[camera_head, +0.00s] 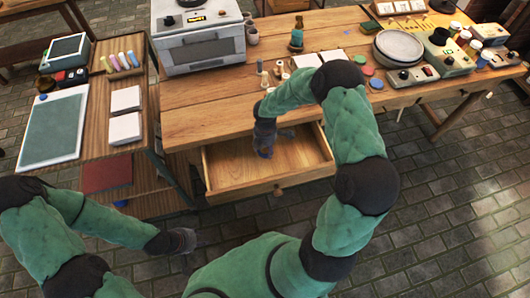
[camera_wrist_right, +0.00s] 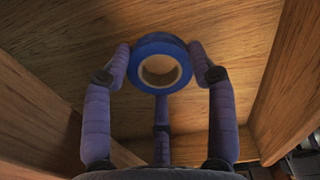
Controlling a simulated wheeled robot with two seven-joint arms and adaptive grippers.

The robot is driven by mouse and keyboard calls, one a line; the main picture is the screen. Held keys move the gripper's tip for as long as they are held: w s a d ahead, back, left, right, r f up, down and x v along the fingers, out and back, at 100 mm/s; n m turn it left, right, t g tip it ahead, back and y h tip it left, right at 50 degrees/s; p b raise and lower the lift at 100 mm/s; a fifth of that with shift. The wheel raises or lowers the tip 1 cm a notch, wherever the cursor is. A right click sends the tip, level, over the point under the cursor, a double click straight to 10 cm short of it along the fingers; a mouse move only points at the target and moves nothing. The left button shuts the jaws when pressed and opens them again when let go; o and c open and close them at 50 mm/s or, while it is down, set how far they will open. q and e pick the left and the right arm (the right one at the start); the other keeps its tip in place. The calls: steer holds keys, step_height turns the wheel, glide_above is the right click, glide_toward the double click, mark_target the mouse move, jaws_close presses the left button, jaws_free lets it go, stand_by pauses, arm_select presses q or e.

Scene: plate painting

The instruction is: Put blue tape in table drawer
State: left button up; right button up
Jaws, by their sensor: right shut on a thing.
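The table drawer (camera_head: 305,152) is pulled open below the front edge of the wooden table (camera_head: 215,115). My right gripper (camera_head: 264,150) reaches down into the drawer's opening. In the right wrist view its purple fingers are shut on the blue tape (camera_wrist_right: 137,62), a blue roll with a tan core, one finger on each side. Bare drawer wood lies behind the roll, and its gap to the drawer floor is hard to judge. In the head view the roll is mostly hidden at the fingertips. My left gripper (camera_head: 183,241) hangs low at the left, away from the drawer; its fingers are unclear.
A small oven (camera_head: 200,45) stands at the table's back left, with small cups and spools beside it. Stacked plates (camera_head: 398,47) and control boxes (camera_head: 445,55) fill the right. A side cart (camera_head: 95,125) with a tablet (camera_head: 53,127) and white tiles stands left of the drawer.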

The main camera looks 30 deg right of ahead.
mark_target(265, 152)
steer(key=shift+f+b, duration=0.5)
steer(key=shift+f, duration=0.8)
steer(key=shift+f, duration=0.1)
steer(key=shift+f, duration=0.1)
steer(key=o, duration=1)
step_height(265, 152, up, 12)
steer(key=p, duration=0.5)
steer(key=shift+r, duration=0.2)
